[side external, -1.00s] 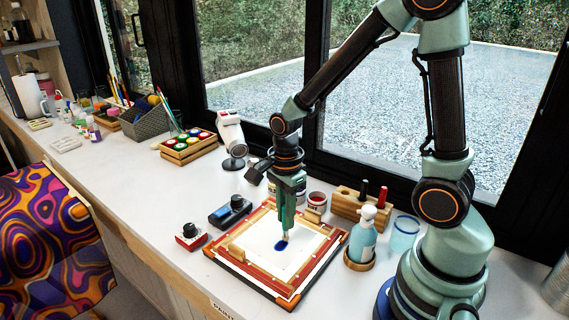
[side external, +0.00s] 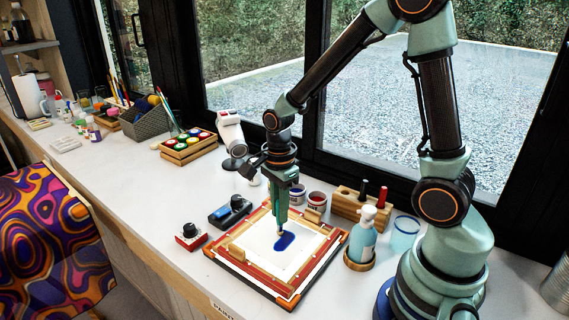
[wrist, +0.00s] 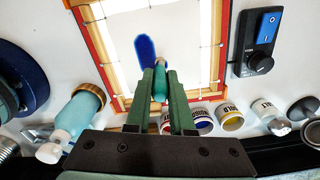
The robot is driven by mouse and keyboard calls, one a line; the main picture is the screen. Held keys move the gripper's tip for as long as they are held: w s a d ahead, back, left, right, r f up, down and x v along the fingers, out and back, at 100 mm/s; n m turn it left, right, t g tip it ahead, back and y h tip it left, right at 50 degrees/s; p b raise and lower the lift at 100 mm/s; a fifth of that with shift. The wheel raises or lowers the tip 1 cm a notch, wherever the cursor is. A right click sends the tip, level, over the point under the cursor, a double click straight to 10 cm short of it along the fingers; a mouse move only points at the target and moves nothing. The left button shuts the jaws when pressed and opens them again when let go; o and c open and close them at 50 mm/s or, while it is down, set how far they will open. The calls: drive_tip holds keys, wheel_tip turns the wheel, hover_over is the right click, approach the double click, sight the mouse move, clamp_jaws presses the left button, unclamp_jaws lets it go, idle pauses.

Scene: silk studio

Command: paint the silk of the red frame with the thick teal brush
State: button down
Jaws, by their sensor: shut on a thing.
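The red frame (side external: 318,258) lies flat on the bench with white silk (side external: 262,238) stretched inside it. A dark blue patch of paint (side external: 284,241) is on the silk; it also shows in the wrist view (wrist: 144,48). My gripper (side external: 282,205) is above the silk, shut on the thick teal brush (wrist: 160,82), which points down. In the side view the brush tip is at the upper left end of the blue patch and looks to be touching the silk.
Paint jars (side external: 317,199) and a wooden holder (side external: 347,204) stand behind the frame. A soap bottle (side external: 363,236) and a glass (side external: 405,231) are at its right. A black switch box (side external: 231,211) and a red-based device (side external: 190,236) are at its left.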

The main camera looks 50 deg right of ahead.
drive_tip(key=shift+a, duration=1.55)
drive_tip(key=shift+w, duration=1)
drive_tip(key=shift+d, duration=2.15)
drive_tip(key=shift+r, duration=2.9)
